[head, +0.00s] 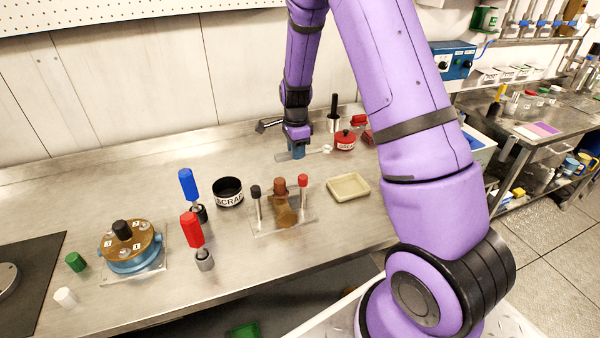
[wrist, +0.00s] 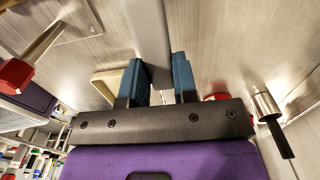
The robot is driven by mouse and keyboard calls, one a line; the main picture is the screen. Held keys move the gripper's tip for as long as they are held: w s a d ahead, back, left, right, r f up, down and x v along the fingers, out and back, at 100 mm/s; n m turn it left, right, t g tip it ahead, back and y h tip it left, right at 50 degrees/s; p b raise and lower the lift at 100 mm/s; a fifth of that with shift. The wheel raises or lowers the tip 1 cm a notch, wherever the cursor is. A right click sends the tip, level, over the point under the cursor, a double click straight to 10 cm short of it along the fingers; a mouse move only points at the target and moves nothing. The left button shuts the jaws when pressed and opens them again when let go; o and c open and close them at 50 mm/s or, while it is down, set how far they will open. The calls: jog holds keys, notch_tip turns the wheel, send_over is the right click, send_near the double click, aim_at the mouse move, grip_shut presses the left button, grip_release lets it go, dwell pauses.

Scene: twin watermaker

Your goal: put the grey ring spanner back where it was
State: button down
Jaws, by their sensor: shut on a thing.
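My gripper (head: 297,150) is low over the back part of the steel bench, seen side-on in the head view. In the wrist view its two blue fingers (wrist: 160,82) are closed on a plain grey bar, which I take as the grey ring spanner (wrist: 150,35). The bar runs between the fingers and out of the top of the picture. In the head view the spanner (head: 314,150) lies roughly level, sticking out on both sides of the fingers. Its middle is hidden by them. I cannot tell whether it touches the bench.
A cream tray (head: 349,187) and a red tin (head: 345,141) are to the right. A black-handled tool (head: 334,112) stands behind. A clear stand with black and red knobs (head: 268,228) is in front. A black SCRAP pot (head: 228,194) is left. Bare bench lies between the pot and gripper.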

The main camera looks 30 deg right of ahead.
aim_at(296, 177)
jog(key=shift+f, duration=3.8)
jog(key=shift+f, duration=0.15)
jog(key=c, duration=0.9)
grip_release()
